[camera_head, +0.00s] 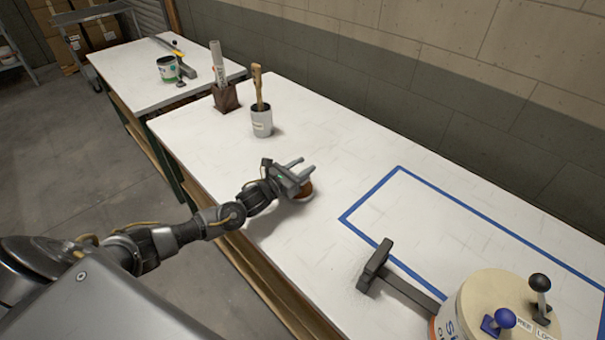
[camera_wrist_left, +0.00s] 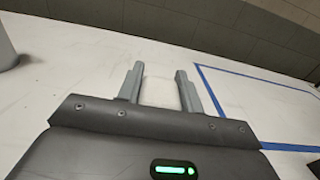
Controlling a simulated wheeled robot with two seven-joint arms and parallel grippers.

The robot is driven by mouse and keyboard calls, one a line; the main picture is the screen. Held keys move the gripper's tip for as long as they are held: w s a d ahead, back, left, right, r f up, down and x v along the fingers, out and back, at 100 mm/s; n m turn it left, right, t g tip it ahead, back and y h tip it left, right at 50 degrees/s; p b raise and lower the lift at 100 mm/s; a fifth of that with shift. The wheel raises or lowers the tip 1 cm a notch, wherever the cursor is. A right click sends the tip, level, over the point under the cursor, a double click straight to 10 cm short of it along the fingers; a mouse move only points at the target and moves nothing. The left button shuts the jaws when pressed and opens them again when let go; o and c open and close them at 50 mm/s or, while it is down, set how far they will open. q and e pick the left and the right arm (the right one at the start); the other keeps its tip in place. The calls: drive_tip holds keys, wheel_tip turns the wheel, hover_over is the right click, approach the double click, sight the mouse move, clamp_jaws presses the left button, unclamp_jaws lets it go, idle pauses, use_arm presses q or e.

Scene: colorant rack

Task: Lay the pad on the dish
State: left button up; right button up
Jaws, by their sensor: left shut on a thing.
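My left gripper (camera_head: 301,168) is over the near side of the long white table, its two fingers pointing right. In the left wrist view its fingertips (camera_wrist_left: 160,70) stand a little apart. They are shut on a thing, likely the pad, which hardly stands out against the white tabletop. A small reddish-brown round thing (camera_head: 304,190), possibly the dish, shows just below the gripper in the head view. The gripper hides part of it, and I cannot tell whether they touch. My right gripper is not in view.
Blue tape (camera_head: 372,202) outlines a rectangle at right. A dark T-shaped tool (camera_head: 374,266) and a lidded bucket (camera_head: 490,290) with black and blue knobs are in front. The table's middle is clear.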

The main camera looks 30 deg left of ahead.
use_arm(q)
drive_tip(key=shift+w+f, duration=0.15)
drive_tip(key=shift+f, duration=0.3)
wheel_tip(320, 180, down, 3)
drive_tip(key=shift+r, duration=0.2)
drive_tip(key=shift+f, duration=0.2)
drive_tip(key=o, duration=1)
drive_tip(key=shift+r, duration=0.15)
